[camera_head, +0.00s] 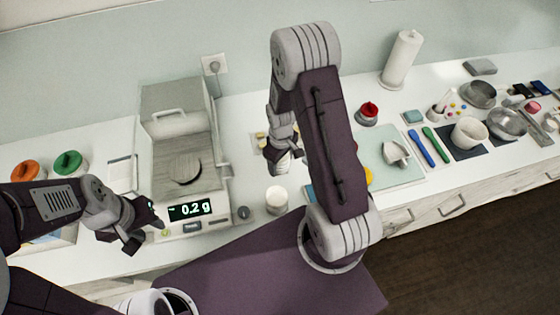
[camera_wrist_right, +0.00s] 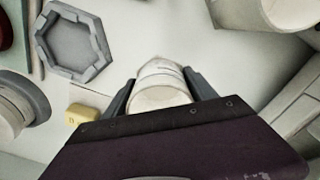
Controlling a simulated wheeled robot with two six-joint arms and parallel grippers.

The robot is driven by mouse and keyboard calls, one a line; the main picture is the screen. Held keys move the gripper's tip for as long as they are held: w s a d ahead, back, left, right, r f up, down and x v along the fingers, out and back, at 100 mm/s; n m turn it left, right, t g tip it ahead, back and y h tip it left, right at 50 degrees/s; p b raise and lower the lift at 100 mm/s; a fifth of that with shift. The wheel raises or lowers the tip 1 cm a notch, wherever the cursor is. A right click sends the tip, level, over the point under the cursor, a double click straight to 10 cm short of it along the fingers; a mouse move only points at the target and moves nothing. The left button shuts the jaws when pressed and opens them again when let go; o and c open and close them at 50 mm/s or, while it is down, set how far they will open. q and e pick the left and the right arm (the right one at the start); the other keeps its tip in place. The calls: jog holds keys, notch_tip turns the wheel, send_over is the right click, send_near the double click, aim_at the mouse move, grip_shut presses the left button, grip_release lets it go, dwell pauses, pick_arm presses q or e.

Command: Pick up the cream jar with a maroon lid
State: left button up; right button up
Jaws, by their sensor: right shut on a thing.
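My right gripper (camera_head: 284,160) is over the counter to the right of the scale, with its fingers pointing down. In the right wrist view, its two dark fingers (camera_wrist_right: 160,88) are shut on a pale cream, rounded jar-like thing (camera_wrist_right: 158,82). No maroon lid shows on it, and its far end is hidden. A jar with a red knobbed lid (camera_head: 367,112) stands at the back, right of my right arm; I cannot tell if its lid counts as maroon. My left gripper (camera_head: 146,238) is beside the scale's front left corner; its finger gap is unclear.
The scale (camera_head: 190,227) reads 0.2 g. A white cup (camera_head: 277,199) stands right of it. Jars with orange (camera_head: 27,173) and green (camera_head: 68,163) lids stand at left. A paper roll (camera_head: 401,58), a blue spatula (camera_head: 421,148) and bowls (camera_head: 507,122) are at right.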

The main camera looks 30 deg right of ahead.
jog(key=shift+w+d, duration=0.1)
jog(key=shift+r, duration=0.35)
jog(key=r, duration=0.2)
jog(key=s+r, duration=0.1)
jog(key=r, duration=0.1)
jog(key=shift+d+b, duration=0.1)
jog(key=shift+b, duration=0.25)
jog(key=s+d+r, duration=0.2)
jog(key=s+r, duration=0.4)
jog(key=s, duration=0.4)
jog(key=shift+s+d+r+b, duration=0.15)
jog(key=shift+d+b, duration=0.05)
jog(key=shift+b, duration=0.2)
